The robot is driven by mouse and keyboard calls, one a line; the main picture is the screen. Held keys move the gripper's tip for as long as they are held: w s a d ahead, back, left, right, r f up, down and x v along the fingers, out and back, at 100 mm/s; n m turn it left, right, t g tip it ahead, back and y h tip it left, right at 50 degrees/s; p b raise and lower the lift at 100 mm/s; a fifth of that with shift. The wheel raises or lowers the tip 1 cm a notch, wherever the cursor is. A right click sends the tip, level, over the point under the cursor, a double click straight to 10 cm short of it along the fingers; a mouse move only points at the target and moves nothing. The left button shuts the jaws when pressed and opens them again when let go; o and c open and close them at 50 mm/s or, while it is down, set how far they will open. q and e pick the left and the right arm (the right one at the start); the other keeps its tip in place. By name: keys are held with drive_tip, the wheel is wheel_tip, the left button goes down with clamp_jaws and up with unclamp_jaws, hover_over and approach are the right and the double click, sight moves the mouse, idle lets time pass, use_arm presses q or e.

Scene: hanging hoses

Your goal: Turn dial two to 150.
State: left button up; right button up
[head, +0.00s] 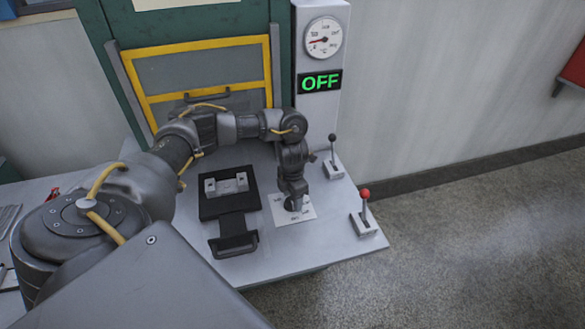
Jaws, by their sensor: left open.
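A white square plate (306,213) with small printed marks lies on the right part of the grey worktop; the print is too small to read. My left gripper (294,204) points down over the middle of this plate, with its jaws open. A dial at the plate's centre is mostly hidden by the gripper, so its setting and whether the fingers touch it cannot be told. My right gripper is not in view.
A black fixture (209,210) holding a light metal block (226,184) is left of the plate. A black-knobbed lever (333,165) and a red-knobbed lever (364,215) stand to the right. A yellow-framed panel (205,47) is behind. The worktop's edge (340,256) is in front.

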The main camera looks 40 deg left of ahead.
use_arm(q)
drive_tip(key=c, duration=1)
drive_tip(key=shift+n, duration=0.4)
drive_tip(key=n+p, duration=0.1)
drive_tip(key=n, duration=0.2)
drive_tip(key=shift+r+n, duration=0.1)
drive_tip(key=shift+n, duration=0.3)
drive_tip(key=n+p, duration=0.2)
drive_tip(key=n, duration=0.2)
drive_tip(key=shift+a+n, duration=0.1)
drive_tip(key=shift+n, duration=0.2)
drive_tip(key=n+p, duration=0.3)
drive_tip(key=n, duration=0.1)
drive_tip(key=shift+s+r+n, duration=0.1)
drive_tip(key=shift+n, duration=0.2)
drive_tip(key=shift+a+n+p, duration=0.1)
drive_tip(key=shift+n+p, duration=1.05)
drive_tip(key=shift+n, duration=0.75)
